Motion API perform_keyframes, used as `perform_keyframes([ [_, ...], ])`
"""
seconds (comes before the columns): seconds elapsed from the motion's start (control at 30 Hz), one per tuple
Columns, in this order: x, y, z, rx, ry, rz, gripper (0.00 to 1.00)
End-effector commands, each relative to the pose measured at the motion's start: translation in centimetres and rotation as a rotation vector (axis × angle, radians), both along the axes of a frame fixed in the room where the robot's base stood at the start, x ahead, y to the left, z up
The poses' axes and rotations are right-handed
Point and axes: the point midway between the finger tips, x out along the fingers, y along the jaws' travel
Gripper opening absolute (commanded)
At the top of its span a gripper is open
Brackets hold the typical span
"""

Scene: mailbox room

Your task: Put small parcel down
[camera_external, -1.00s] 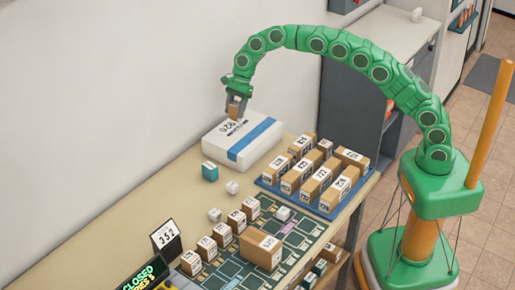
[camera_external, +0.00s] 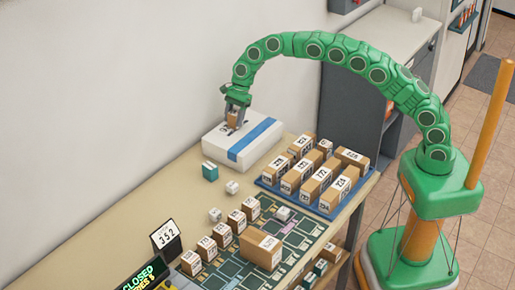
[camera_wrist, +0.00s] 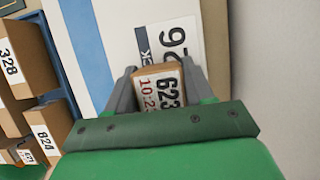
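A small brown parcel (camera_external: 233,118) with a white label sits between the fingers of my gripper (camera_external: 235,114). In the wrist view the parcel (camera_wrist: 158,88) shows the label 623, and both fingers of my gripper (camera_wrist: 160,90) press on its sides. Below it is a large white box (camera_external: 214,136) with a blue stripe, lying flat at the back of the table by the wall. The parcel is over the left part of this box, at or just above its top. I cannot tell whether they touch.
A blue tray (camera_external: 266,184) with several labelled brown parcels stands to the right. A teal cube (camera_external: 210,171) and small white cubes lie in front of the white box. More parcels stand on a dark patterned mat (camera_external: 232,268). The wall is close behind.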

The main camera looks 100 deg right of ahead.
Motion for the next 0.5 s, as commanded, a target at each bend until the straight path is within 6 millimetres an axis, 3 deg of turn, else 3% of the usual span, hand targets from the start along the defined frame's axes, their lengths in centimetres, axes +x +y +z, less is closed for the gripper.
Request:
perform_keyframes([
  [0.03, 0.0, 0.0, 0.0, 0.0, 0.0, 0.0, 0.58],
  [0.17, 0.0, -0.01, 0.02, 0.0, 0.0, 0.0, 0.78],
  [0.5, -0.01, -0.02, 0.13, 0.0, 0.0, 0.0, 0.78],
])
